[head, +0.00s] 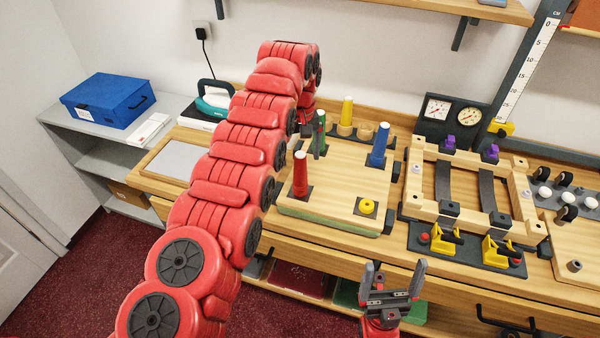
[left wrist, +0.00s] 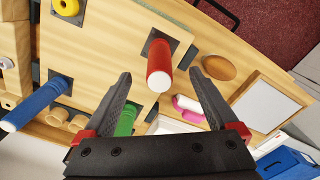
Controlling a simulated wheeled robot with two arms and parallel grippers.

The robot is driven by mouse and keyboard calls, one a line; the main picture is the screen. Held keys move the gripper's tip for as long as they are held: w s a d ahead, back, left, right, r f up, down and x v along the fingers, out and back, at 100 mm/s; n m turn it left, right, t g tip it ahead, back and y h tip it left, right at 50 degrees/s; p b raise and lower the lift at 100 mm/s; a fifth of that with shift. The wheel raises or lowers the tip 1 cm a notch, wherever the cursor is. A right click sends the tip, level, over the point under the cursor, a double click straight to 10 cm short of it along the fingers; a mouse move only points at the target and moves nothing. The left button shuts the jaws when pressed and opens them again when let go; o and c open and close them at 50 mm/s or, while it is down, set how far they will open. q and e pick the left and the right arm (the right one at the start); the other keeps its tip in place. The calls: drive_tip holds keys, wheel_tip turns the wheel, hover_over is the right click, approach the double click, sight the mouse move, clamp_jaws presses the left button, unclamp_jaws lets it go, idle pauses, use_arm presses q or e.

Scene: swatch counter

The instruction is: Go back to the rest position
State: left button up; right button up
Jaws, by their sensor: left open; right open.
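My left arm reaches up and over the counter in the head view, and its gripper is mostly hidden behind the arm there. In the left wrist view my left gripper (left wrist: 160,74) is open, with its fingers apart. A red peg with a white tip (left wrist: 158,62) shows in the gap between them, not gripped. The red peg stands upright on the wooden peg board (head: 330,205) in the head view (head: 300,178). My right gripper (head: 393,280) is open and empty, in front of the counter's front edge.
A wooden frame with yellow clamps (head: 437,240) stands to the right. A blue box (head: 108,99) sits on the grey shelf at left.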

use_arm(q)
drive_tip(key=shift+r, duration=0.1)
wheel_tip(320, 180, up, 6)
drive_tip(key=p, duration=0.6)
idle(0.5)
drive_tip(key=shift+s+f, duration=0.1)
drive_tip(key=shift+f, duration=0.1)
